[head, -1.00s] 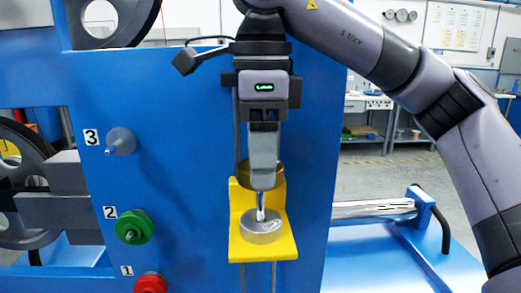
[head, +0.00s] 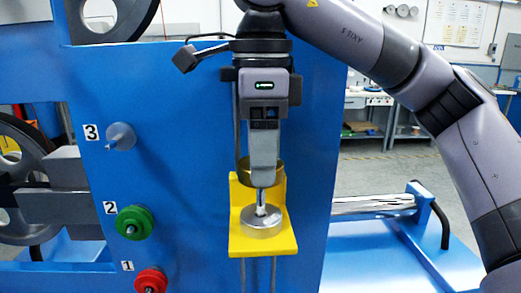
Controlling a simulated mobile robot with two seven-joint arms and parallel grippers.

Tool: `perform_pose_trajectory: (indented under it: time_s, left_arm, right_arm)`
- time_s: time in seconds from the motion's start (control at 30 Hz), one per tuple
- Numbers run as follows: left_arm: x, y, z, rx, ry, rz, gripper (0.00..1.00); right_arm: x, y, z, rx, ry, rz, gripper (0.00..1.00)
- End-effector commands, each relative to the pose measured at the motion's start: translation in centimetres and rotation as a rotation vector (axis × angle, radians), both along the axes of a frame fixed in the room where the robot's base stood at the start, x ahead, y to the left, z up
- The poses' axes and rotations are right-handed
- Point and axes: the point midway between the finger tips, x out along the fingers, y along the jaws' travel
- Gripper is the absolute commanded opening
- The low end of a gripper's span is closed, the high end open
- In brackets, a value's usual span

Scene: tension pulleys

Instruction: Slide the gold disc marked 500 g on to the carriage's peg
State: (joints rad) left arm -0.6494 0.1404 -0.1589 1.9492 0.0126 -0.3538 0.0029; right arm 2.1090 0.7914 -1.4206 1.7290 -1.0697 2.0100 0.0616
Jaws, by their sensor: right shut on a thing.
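The yellow carriage (head: 240,236) sits on two vertical rods on the blue panel. Its upright metal peg (head: 261,200) stands on a silver round base (head: 262,226). My right gripper (head: 263,184) points straight down just above the peg. It is shut on the gold disc (head: 244,172), which shows mostly behind the fingers, near the height of the peg's top. The fingers hide much of the disc, so I cannot tell whether its hole is around the peg or behind it. The 500 g mark is not visible. My left gripper is not in view.
Left of the carriage, the blue panel (head: 190,130) bears a grey knob (head: 121,135) by label 3, a green knob (head: 134,222) by label 2 and a red knob (head: 150,281) by label 1. Large dark wheels stand at the left. A roller (head: 372,206) lies at the right.

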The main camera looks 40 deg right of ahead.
Motion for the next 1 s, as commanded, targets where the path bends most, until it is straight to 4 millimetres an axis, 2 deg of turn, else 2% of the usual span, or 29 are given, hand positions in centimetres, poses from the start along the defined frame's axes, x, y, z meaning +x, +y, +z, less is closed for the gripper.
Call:
perform_pose_trajectory:
  time_s: [0.43, 1.0]
  left_arm:
    - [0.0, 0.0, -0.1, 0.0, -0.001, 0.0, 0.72]
    - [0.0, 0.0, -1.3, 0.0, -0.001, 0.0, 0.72]
  right_arm:
    - [0.0, 0.0, -0.1, 0.001, -0.002, 0.0, 0.09]
    - [0.0, 0.0, -2.0, 0.001, -0.002, 0.001, 0.09]
